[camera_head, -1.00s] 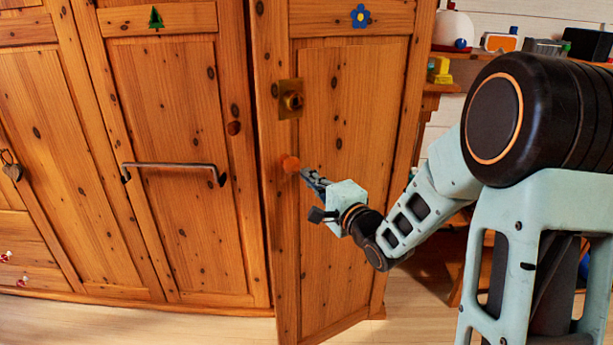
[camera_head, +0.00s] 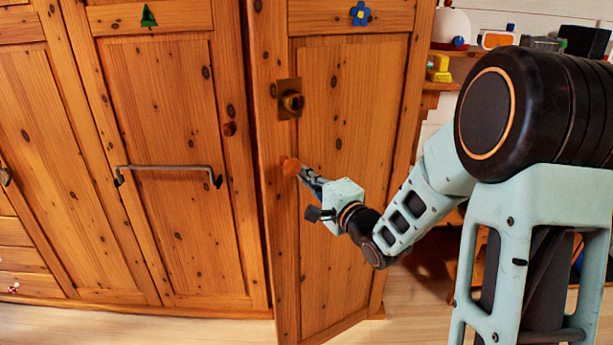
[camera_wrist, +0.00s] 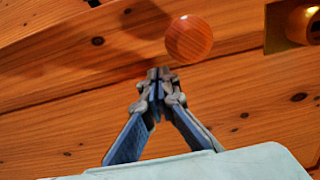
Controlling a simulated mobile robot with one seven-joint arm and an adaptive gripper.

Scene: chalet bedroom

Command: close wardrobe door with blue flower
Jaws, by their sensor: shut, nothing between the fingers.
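The wardrobe door (camera_head: 345,150) with the blue flower (camera_head: 360,14) stands ajar, its left edge out in front of the neighbouring door. It has a round wooden knob (camera_head: 290,166) and a brass lock (camera_head: 290,99) above it. My gripper (camera_head: 303,173) is shut and empty, its tips right beside the knob on its lower right. In the wrist view, the closed fingertips (camera_wrist: 159,74) are close to the door face, just below the knob (camera_wrist: 189,39). I cannot tell whether they touch the door.
The neighbouring door (camera_head: 165,150) has a green tree (camera_head: 149,15) and a metal bar handle (camera_head: 170,168). A shelf with toys, including a yellow block toy (camera_head: 439,69), stands to the right behind my arm. Bare wooden floor (camera_head: 420,310) shows in front.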

